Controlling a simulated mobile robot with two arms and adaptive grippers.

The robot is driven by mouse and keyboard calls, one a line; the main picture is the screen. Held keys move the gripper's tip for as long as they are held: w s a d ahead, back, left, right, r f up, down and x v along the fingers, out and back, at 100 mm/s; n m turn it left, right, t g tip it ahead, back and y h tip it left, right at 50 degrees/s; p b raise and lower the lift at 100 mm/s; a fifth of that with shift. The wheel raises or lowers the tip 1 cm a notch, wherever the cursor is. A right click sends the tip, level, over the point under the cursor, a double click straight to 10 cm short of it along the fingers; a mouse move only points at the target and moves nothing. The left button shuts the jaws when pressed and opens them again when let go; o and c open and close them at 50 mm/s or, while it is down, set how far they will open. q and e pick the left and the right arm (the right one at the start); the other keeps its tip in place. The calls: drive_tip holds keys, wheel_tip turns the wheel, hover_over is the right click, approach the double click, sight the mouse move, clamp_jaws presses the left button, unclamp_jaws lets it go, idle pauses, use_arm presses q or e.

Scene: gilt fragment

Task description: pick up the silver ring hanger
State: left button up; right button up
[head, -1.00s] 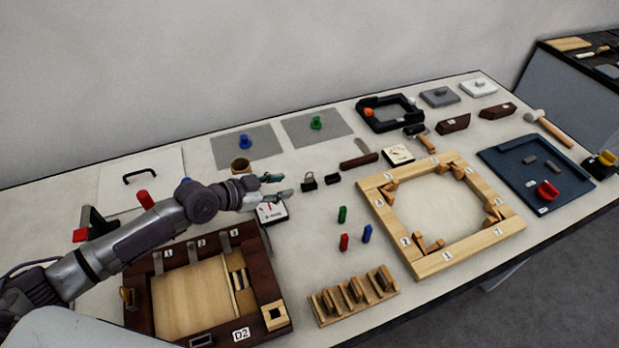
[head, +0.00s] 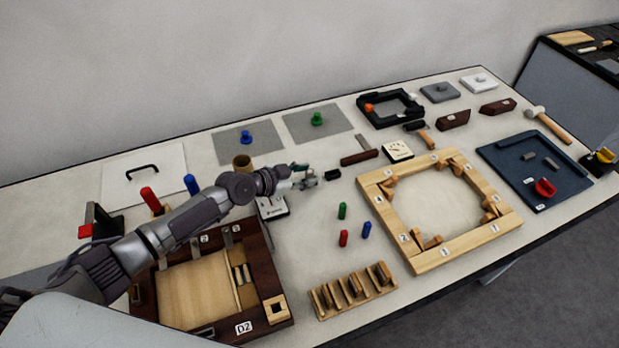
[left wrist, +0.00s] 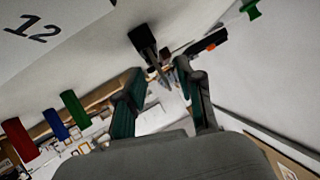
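My left gripper (head: 307,177) is in the middle of the table in the head view, its fingers apart. In the left wrist view the two fingers (left wrist: 160,98) are open, with nothing gripped between them. I cannot make out the silver ring hanger for certain in the head view; the gripper covers the spot where a small looped piece showed earlier. A dark upright piece (left wrist: 143,38) with a greyer narrow end is just beyond the fingertips in the left wrist view; it may be the hanger. My right gripper is not in view.
A small black block (head: 332,174) lies just right of the gripper. A dial box (head: 272,207) is below my left wrist. A wooden frame (head: 465,250) is further right.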

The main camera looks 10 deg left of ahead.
use_arm(q)
clamp_jaws()
drive_tip(key=shift+r, duration=0.15)
